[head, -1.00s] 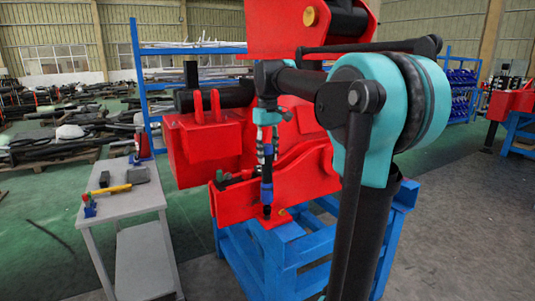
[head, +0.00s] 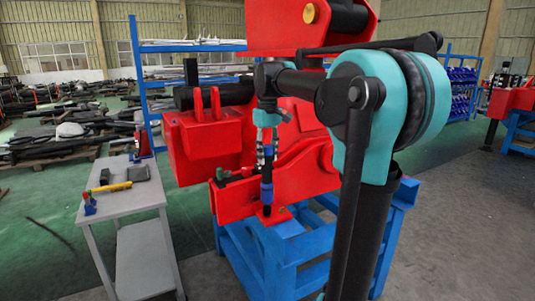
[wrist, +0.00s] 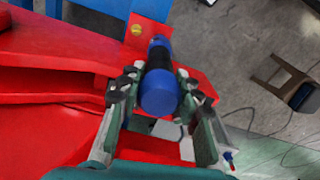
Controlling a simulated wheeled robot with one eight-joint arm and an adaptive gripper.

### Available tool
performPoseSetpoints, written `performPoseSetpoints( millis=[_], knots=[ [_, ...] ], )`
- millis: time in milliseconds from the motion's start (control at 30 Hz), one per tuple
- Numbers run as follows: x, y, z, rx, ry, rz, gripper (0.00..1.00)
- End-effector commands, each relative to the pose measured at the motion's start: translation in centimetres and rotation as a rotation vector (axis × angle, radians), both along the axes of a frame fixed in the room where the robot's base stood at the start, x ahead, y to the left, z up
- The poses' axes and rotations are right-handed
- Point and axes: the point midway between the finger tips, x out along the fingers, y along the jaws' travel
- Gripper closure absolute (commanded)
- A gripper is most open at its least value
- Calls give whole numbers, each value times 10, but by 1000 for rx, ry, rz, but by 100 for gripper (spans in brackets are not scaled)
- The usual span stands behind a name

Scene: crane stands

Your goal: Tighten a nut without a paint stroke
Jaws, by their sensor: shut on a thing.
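A blue-and-black tightening tool (head: 267,190) stands upright, its lower end at the red base plate (head: 275,218) of the red crane part. In the wrist view I look down along the tool (wrist: 160,92). My gripper (head: 267,153) is shut around the tool's upper part, one finger on each side in the wrist view (wrist: 157,82). A yellowish nut (wrist: 137,30) shows on the plate beside the tool; the head view shows it too (head: 283,210). What lies directly under the tool is hidden, and I cannot tell whether the tool touches it.
The red crane part (head: 295,180) rests on a blue stand (head: 255,262). Red arms and blocks crowd close around my gripper. A grey table (head: 115,200) at the left holds a yellow-handled tool (head: 112,187) and small items.

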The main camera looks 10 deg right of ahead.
Motion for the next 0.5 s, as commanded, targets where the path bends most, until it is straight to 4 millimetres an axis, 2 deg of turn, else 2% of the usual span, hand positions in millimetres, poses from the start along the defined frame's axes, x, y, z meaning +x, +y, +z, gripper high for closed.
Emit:
performPoseSetpoints(
  millis=[500],
  knots=[
    [0,0,-6,0,0,0,100]
  ],
)
